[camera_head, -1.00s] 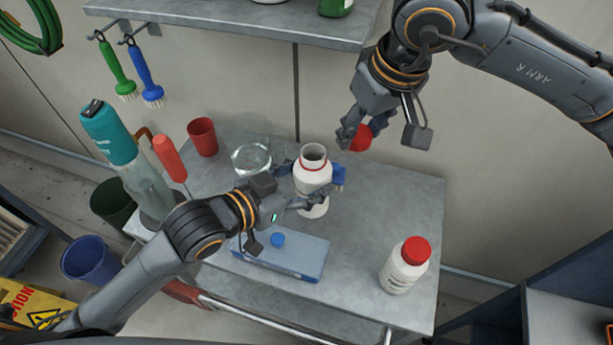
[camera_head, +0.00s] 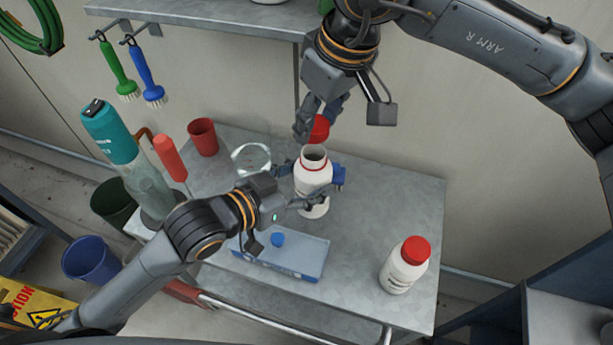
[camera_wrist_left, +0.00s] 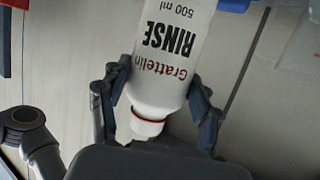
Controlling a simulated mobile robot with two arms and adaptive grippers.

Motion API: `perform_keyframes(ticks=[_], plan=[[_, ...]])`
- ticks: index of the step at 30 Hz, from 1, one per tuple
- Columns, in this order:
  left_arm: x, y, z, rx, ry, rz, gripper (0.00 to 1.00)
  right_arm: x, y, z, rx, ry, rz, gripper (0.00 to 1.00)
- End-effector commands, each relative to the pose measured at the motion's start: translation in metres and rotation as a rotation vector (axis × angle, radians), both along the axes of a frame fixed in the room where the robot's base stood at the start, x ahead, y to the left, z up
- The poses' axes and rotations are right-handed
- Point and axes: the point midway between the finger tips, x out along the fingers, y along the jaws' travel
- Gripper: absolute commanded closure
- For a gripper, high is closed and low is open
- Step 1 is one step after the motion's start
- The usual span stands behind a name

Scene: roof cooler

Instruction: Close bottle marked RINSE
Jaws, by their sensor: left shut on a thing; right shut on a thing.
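The white RINSE bottle (camera_head: 313,172) stands upright and uncapped on the metal table, its open neck ringed in red. My left gripper (camera_head: 318,190) is shut around its body. The left wrist view shows the bottle (camera_wrist_left: 168,60) upside down, label readable, between both fingers of the left gripper (camera_wrist_left: 158,100). My right gripper (camera_head: 318,118) is shut on a red cap (camera_head: 319,128), held just above and slightly behind the bottle's mouth in the picture. The cap and the neck look apart.
A second white bottle with a red cap (camera_head: 405,265) stands at the table's right. A glass bowl (camera_head: 251,158), red cup (camera_head: 202,137) and teal-topped bottle (camera_head: 110,130) are left. A shelf (camera_head: 230,20) hangs above.

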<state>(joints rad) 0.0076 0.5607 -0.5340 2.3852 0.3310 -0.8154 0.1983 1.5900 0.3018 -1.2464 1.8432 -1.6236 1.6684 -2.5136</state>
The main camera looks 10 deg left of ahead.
Motion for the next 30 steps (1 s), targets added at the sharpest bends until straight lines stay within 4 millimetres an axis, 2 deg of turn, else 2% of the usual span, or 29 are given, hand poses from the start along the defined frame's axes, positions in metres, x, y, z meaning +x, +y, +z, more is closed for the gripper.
perform_keyframes(ticks=[9,30], plan=[[0.000,0.000,0.001,-0.002,-0.002,0.000,0.93,0.000,0.000,-0.027,0.000,0.000,-0.001,0.66],[0.000,0.000,0.001,-0.001,-0.003,0.000,0.93,-0.001,-0.001,-0.028,-0.001,-0.004,-0.001,0.66]])
